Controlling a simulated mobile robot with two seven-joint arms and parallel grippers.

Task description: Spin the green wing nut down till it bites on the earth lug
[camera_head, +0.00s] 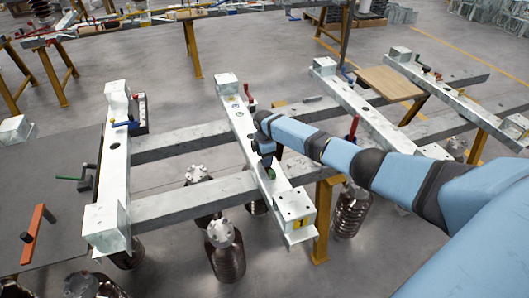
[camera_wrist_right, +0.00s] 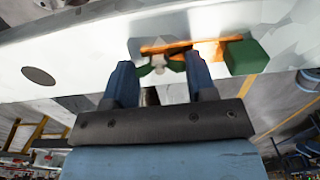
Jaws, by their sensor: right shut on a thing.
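My right gripper (camera_head: 268,158) reaches down onto the galvanised steel beam in the middle of the head view. In the right wrist view its two blue fingers (camera_wrist_right: 160,78) are shut on the green wing nut (camera_wrist_right: 143,72), around a pale stud. Green also shows just below the gripper in the head view (camera_head: 271,172). An orange, copper-like strip, seemingly the earth lug (camera_wrist_right: 207,48), lies against the beam beside the nut. A green block (camera_wrist_right: 245,56) is at its right end. I cannot tell whether nut and lug touch. My left gripper is out of view.
The steel beam (camera_head: 236,112) rests across two long rails (camera_head: 185,140). A red-handled clamp (camera_head: 249,93) stands at its far end. Similar beams lie left (camera_head: 115,160) and right (camera_head: 350,100). Ribbed insulators (camera_head: 225,258) stand below. A grey table (camera_head: 60,225) holds tools at left.

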